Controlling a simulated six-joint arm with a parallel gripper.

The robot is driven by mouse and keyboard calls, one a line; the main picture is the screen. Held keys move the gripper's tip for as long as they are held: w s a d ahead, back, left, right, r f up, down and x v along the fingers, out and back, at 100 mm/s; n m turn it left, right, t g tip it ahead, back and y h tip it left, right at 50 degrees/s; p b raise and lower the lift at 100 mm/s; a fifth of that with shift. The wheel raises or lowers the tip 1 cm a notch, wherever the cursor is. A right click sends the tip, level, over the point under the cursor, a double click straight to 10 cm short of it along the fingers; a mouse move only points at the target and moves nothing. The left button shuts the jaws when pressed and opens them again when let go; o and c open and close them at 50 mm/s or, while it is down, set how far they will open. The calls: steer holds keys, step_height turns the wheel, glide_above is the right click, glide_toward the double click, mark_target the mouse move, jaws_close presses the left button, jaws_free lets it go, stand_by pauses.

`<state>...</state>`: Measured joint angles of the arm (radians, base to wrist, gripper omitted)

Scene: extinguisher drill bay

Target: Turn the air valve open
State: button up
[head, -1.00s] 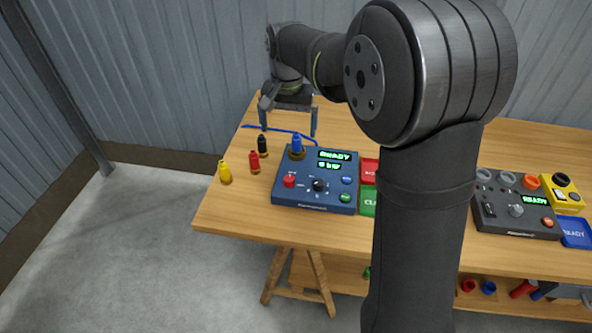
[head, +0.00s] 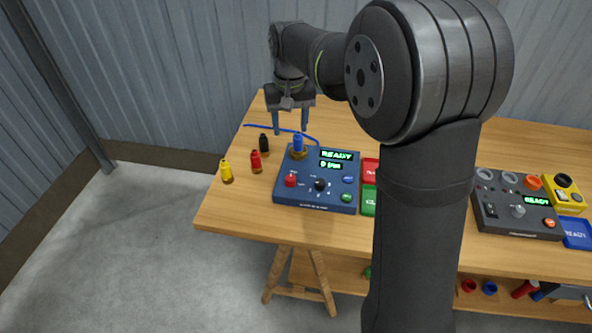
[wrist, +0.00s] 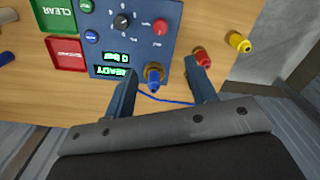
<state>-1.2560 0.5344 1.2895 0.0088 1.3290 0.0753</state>
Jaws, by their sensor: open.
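The air valve appears to be the blue lever on a brass fitting (head: 298,147) at the back left corner of the blue control box (head: 314,201). The lever stands upright. The box displays show READY and a low bar reading that looks like 0. My gripper (head: 290,132) is open and empty, pointing down just behind and above the valve in the head view. In the wrist view, the blue valve (wrist: 154,80) shows between the two fingers of my gripper (wrist: 161,62), apparently clear of both. I cannot tell its height against the fingertips.
Black (head: 264,144), red (head: 256,161) and yellow (head: 227,172) fittings stand left of the box. A blue hose (head: 268,128) lies behind them. Red (head: 370,168) and green (head: 369,201) trays sit right of it. A dark console (head: 517,207) stands farther right.

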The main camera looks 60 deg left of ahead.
mark_target(290, 177)
step_height(290, 177, down, 19)
steer(key=n, duration=1.1)
steer(key=shift+s+r, duration=0.1)
steer(key=shift+r, duration=0.05)
steer(key=c, duration=1)
